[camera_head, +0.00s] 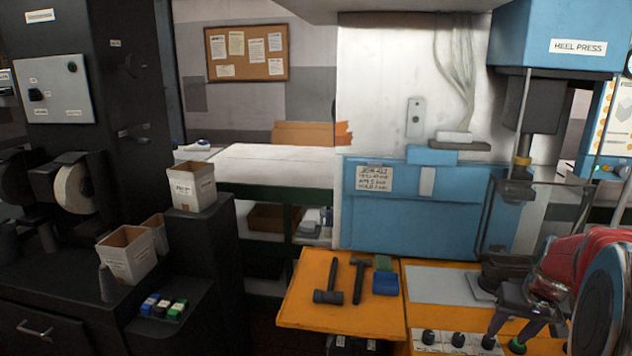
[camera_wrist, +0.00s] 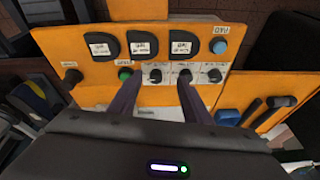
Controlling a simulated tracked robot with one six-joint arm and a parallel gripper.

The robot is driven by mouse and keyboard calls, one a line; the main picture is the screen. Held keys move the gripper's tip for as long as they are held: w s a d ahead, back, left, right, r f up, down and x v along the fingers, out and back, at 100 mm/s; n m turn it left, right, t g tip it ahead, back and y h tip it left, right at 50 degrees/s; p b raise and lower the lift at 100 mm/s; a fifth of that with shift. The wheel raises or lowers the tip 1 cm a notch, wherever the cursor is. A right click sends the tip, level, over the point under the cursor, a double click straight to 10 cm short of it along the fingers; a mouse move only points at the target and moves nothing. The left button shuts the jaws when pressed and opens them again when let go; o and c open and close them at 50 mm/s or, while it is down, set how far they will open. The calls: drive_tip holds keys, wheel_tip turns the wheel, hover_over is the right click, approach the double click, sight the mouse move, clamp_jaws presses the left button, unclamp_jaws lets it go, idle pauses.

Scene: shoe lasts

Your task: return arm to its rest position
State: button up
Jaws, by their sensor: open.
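My gripper (camera_head: 508,323) is at the lower right of the head view, at the end of my red and dark arm. It is in front of the orange bench's control panel. In the wrist view my gripper (camera_wrist: 159,82) shows two dark fingers spread apart with nothing between them. Behind them is the orange control panel (camera_wrist: 75,40) with black knobs, a green button (camera_wrist: 125,73), a blue button (camera_wrist: 219,46) and dark labelled displays. I cannot tell whether the fingertips touch the panel.
The heel press (camera_head: 560,35) stands over the bench at the right. Hammers (camera_head: 330,280) and a blue brush-like item (camera_head: 385,280) lie on the orange side shelf (camera_head: 310,315). A dark machine (camera_head: 70,200) with white boxes (camera_head: 130,255) stands at the left.

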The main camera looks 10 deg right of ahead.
drive_tip(key=s+a+r+n, duration=0.1)
drive_tip(key=s+a+r, duration=0.2)
drive_tip(key=a, duration=0.8)
drive_tip(key=s+a+r+n+t, duration=0.1)
drive_tip(key=s+a+r+n, duration=0.1)
drive_tip(key=s+a, duration=0.6)
drive_tip(key=s+a+r+n+t, duration=0.1)
drive_tip(key=s+a, duration=0.4)
drive_tip(key=a, duration=1)
wheel_tip(320, 180, up, 3)
drive_tip(key=shift+s+f+n+y, duration=0.15)
drive_tip(key=shift+s+n+y, duration=0.25)
drive_tip(key=shift+n, duration=0.1)
drive_tip(key=shift+c, duration=0.5)
